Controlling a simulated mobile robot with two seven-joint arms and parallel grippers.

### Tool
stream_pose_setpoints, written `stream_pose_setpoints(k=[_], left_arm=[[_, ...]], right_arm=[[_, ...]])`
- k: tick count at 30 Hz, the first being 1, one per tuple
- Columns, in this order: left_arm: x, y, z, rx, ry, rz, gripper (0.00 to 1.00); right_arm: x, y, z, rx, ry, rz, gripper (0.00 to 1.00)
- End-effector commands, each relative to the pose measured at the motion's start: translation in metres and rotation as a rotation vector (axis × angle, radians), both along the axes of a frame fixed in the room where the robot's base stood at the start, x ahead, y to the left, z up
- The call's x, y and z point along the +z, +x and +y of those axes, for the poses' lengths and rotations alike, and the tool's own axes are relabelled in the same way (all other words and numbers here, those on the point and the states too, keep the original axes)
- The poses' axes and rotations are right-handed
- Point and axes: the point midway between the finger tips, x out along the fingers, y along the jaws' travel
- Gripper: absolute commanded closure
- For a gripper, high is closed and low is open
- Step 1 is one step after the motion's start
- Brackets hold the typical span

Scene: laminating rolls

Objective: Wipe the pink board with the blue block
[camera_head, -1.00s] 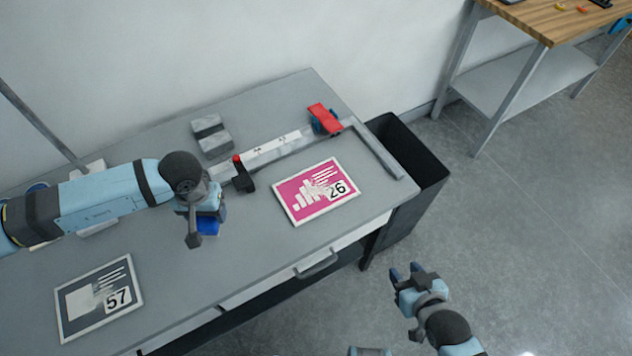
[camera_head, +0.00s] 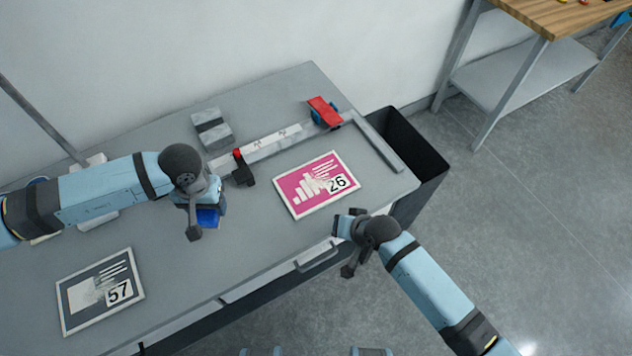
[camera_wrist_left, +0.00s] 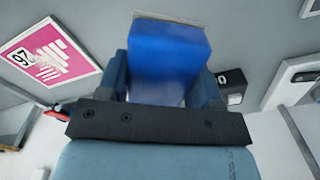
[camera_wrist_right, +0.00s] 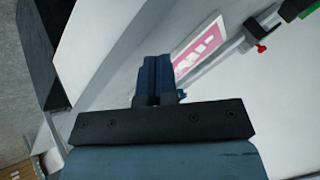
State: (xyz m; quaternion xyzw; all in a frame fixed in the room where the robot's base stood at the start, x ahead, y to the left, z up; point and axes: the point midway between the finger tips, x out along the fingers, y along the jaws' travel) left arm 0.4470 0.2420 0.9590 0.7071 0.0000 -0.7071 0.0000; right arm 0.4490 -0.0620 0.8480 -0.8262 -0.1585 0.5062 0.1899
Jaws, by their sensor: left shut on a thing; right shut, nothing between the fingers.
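The pink board (camera_head: 300,202) lies flat on the grey table, with white bars and the number 26; it also shows in the left wrist view (camera_wrist_left: 68,72) and in the right wrist view (camera_wrist_right: 188,68). My left gripper (camera_head: 208,208) is shut on the blue block (camera_head: 209,217), left of the pink board. In the left wrist view the blue block (camera_wrist_left: 168,55) fills the space between the fingers. My right gripper (camera_head: 345,222) is shut and empty at the table's front edge, just in front of the pink board. In the right wrist view its fingers (camera_wrist_right: 160,75) are together.
A dark board numbered 57 (camera_head: 80,321) lies at the table's front left. Behind the pink board are a long rail (camera_head: 265,147) with a black-and-red clamp, a red piece (camera_head: 324,111) and grey blocks (camera_head: 211,130). A black bin (camera_head: 425,160) stands at the right.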

Motion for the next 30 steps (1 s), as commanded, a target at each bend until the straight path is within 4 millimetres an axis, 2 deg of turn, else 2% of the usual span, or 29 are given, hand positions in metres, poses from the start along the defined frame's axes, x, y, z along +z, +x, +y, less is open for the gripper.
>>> stream_pose_setpoints(k=[1,6,11,14,21,26,30], left_arm=[[0.001,0.000,0.000,0.000,0.000,0.000,0.60],[0.001,0.000,0.000,0.000,0.000,0.000,0.60],[0.002,0.000,0.000,0.000,0.000,0.000,0.60],[0.003,0.000,0.000,0.000,0.000,0.000,0.60],[0.004,0.000,0.000,0.000,0.000,0.000,0.60],[0.004,0.000,0.000,0.000,0.000,0.000,0.60],[0.003,0.000,0.000,0.000,0.000,0.000,0.60]], right_arm=[[0.002,0.012,0.005,-0.003,-0.004,0.036,1.00],[0.002,0.035,0.014,-0.037,-0.026,0.173,1.00],[0.006,0.061,0.013,-0.091,-0.079,0.292,1.00],[0.013,0.081,0.007,-0.147,-0.133,0.372,1.00],[0.036,0.128,-0.023,-0.330,-0.285,0.520,1.00],[0.049,0.146,-0.039,-0.421,-0.346,0.566,1.00],[0.052,0.151,-0.045,-0.455,-0.369,0.580,1.00]])
